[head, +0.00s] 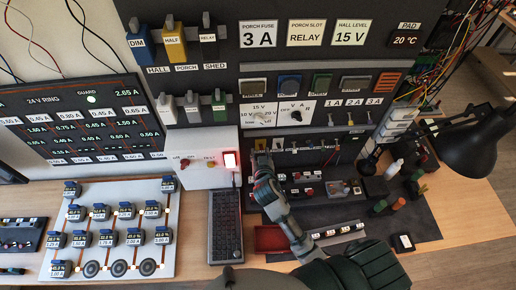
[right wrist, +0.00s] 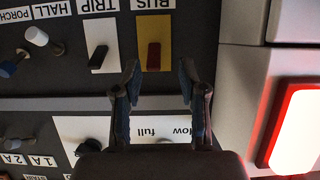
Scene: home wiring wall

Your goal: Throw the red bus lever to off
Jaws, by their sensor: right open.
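The red bus lever (right wrist: 153,56) stands on a yellow plate (right wrist: 164,25) under the upside-down label BUS in the right wrist view. My right gripper (right wrist: 159,76) is open, with one finger to each side of the lever's column. Its fingertips are close to the lever's end, and nothing is seen between them. Contact cannot be told. In the head view the right gripper (head: 261,160) is at the left end of the lower switch panel and covers most of the lever there. My left gripper is not in view.
A dark lever on a white plate (right wrist: 98,54), labelled TRIP, is beside the bus lever. A lit red-framed switch (right wrist: 296,128) is on the other side, and it also shows in the head view (head: 230,160). A black lamp (head: 478,140) stands at the right.

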